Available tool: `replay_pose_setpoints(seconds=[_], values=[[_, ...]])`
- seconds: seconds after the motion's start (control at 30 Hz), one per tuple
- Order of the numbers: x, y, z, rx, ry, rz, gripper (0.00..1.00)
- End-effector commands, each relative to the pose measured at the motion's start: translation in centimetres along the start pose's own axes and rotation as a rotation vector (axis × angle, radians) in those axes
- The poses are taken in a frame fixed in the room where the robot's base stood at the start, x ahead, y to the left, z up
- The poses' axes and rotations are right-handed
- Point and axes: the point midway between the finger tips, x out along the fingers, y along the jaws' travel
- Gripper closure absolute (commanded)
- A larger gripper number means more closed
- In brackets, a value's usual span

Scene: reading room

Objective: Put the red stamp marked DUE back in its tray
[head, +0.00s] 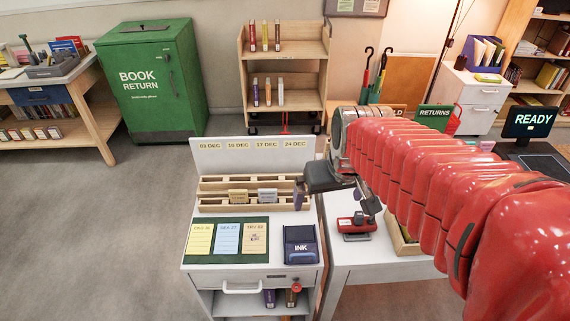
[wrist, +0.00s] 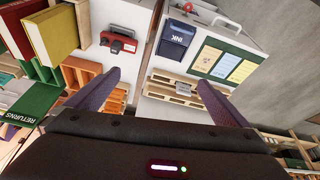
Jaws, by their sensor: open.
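My gripper (head: 302,192) is open and empty, at the right end of the stepped wooden rack (head: 215,208) on the white cart. In the wrist view my gripper (wrist: 158,88) has its two dark fingers wide apart, with the rack (wrist: 175,88) beyond them. A small object with a red part (head: 293,292) is low at the cart's front; it also shows at the top of the wrist view (wrist: 187,8). I cannot read DUE on it. A wooden tray (wrist: 75,65) stands on the neighbouring table, partly hidden by my arm in the head view.
A dark blue INK pad (head: 300,245) and a green mat (head: 228,258) with cards lie on the cart. A red and black desk device (head: 357,224) stands on the table to the right. A green book return bin (head: 150,80) is behind; grey floor at left is clear.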

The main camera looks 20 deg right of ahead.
Motion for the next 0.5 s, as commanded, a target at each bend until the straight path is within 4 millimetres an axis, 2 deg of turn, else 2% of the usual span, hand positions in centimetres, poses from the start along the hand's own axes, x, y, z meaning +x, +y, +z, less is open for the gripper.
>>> replay_pose_setpoints(seconds=[0.03,0.2,0.5], values=[[-1.0,-0.9,0.5,-0.012,0.02,-0.005,0.0],[-3.4,-3.1,2.4,-0.041,0.065,-0.022,0.0],[-6.3,-5.9,5.8,-0.082,0.133,-0.054,0.0]])
